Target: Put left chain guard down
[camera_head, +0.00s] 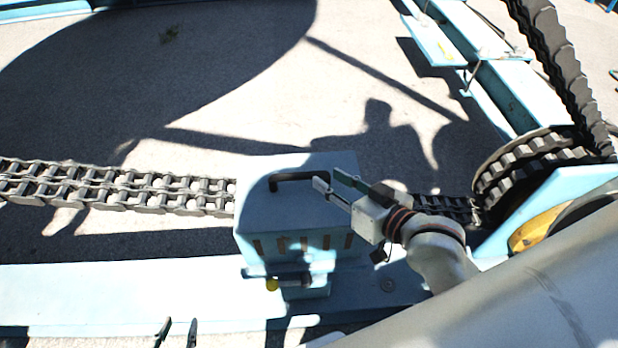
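The chain guard (290,212) is a light blue box with a black handle (297,177) on top. It sits over the chain run, beside the light blue beam, and looks upright. My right gripper (328,178) is at the right end of the handle. Its two fingers are spread apart; whether they touch the handle is unclear. My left gripper (177,330) shows only as two dark fingertips at the bottom edge, apart and empty, well left of and below the guard. The rest of it is out of frame.
A heavy double chain (120,188) runs in from the left to the guard and on to a toothed sprocket (525,165) at right. A light blue beam (130,295) crosses the front. A large grey cylindrical surface (520,285) fills the lower right. Open ground lies behind the chain.

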